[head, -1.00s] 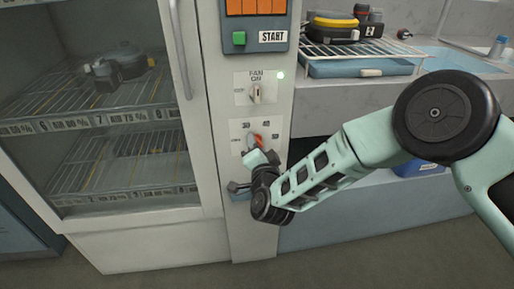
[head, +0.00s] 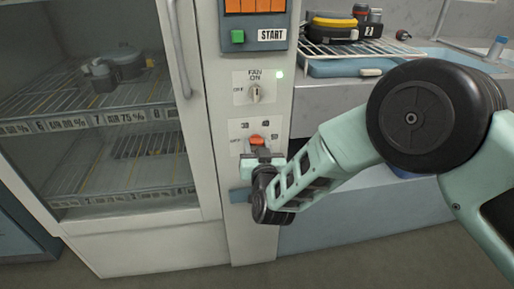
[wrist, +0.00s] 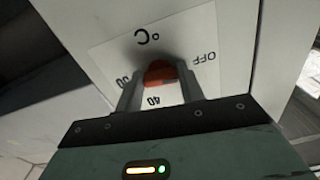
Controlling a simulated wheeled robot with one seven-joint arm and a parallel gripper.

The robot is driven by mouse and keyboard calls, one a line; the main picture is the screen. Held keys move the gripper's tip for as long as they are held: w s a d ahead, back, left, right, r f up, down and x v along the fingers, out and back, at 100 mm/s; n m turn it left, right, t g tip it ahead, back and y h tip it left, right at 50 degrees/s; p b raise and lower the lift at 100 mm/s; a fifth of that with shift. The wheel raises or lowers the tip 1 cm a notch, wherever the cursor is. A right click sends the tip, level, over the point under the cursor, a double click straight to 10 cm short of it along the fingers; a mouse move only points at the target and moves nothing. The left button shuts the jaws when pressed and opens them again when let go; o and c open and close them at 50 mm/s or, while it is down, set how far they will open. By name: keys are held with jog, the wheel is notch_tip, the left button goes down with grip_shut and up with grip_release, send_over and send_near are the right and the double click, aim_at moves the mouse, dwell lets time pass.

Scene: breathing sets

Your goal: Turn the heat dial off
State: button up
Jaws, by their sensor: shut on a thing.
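The heat dial (head: 257,140) is a red-orange knob on a white plate with OFF at its left and temperature numbers around it, low on the narrow control column. In the wrist view the dial (wrist: 159,72) sits between my two fingers, with the OFF and 40 marks seen turned over. My gripper (head: 260,153) is shut on the dial, one finger on each side; it also shows in the wrist view (wrist: 160,90). The fingers and palm hide part of the plate, and the exact mark the dial points at is not clear.
A green START button (head: 238,37) is higher up. The glass-door cabinet (head: 110,130) stands left. A wire rack (head: 350,47) with breathing gear stands on the right counter.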

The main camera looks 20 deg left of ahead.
jog(key=shift+f+n, duration=0.15)
jog(key=shift+n, duration=0.45)
jog(key=o, duration=1)
jog(key=v, duration=1.7)
jog(key=shift+s+d, duration=0.15)
jog(key=shift+d, duration=0.1)
